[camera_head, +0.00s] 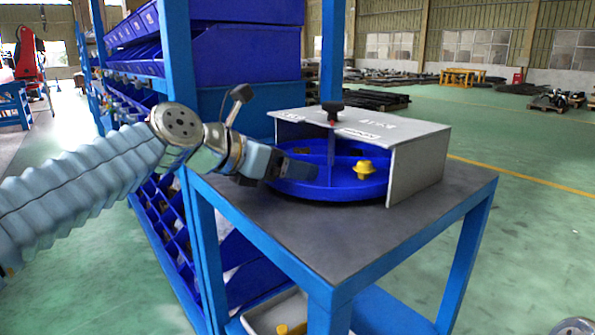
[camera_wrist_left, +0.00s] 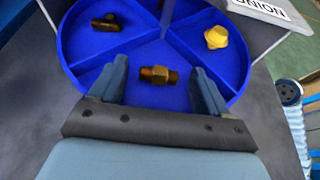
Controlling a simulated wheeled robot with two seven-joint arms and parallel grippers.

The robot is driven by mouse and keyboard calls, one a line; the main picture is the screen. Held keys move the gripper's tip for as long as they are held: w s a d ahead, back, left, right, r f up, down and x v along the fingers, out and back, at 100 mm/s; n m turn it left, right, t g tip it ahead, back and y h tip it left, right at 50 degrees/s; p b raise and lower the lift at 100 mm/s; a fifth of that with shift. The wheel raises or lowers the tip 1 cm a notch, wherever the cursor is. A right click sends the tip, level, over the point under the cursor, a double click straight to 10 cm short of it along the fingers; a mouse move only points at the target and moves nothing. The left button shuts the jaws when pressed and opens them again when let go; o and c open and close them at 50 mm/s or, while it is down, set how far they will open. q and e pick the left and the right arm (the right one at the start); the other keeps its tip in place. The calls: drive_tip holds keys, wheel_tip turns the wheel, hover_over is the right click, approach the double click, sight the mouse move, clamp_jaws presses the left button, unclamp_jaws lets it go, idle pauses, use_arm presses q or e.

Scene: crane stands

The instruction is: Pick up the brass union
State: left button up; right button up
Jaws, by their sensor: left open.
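A brass union (camera_wrist_left: 158,75), a short fitting with a hexagonal middle, lies in one compartment of the round blue divided tray (camera_head: 312,192). In the left wrist view it sits between the tips of my left gripper's fingers, which are apart, with a gap on both sides. My left gripper (camera_head: 296,168) is open and empty over the tray's left part in the head view. The union is hidden there, behind the gripper or the tray's walls. My right gripper is not in view.
A grey cover (camera_head: 420,166) stands over the tray's back and right side on the table (camera_head: 330,238). A yellow fitting (camera_head: 364,170) and a darker brass fitting (camera_wrist_left: 107,22) lie in other compartments. Blue shelving (camera_head: 206,170) stands close on the left.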

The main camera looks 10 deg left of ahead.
use_arm(q)
drive_tip(key=c, duration=1.2)
drive_tip(key=shift+o, duration=0.2)
drive_tip(key=shift+r, duration=0.1)
